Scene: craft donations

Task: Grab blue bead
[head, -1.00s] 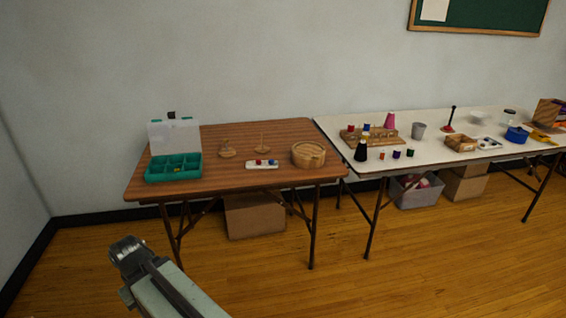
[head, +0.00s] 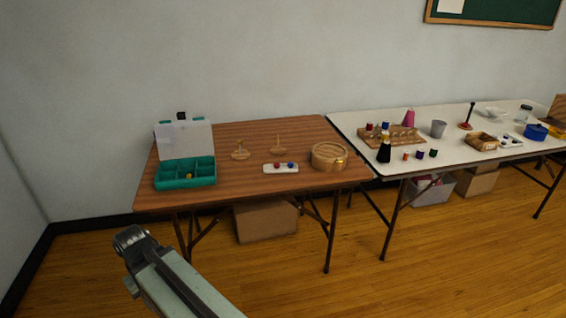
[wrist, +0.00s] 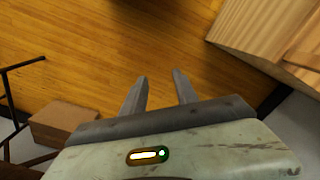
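The blue bead (head: 291,165) sits on a small white tray (head: 281,170) on the brown wooden table (head: 240,192). A red bead (head: 277,165) sits to its left on the same tray. In the wrist view my gripper (wrist: 160,78) has its two fingers apart, with nothing between them and the wood floor behind. In the head view my arm is at the lower left, in front of the table and well short of the beads; its fingers cannot be made out there. The beads do not show in the wrist view.
A teal compartment box (head: 186,184) with an open lid is on the table's left. Two wooden stands (head: 240,151) are behind the tray; a round wooden container (head: 329,157) is to its right. A white table (head: 455,152) with craft items adjoins. Cardboard boxes (head: 266,222) sit below.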

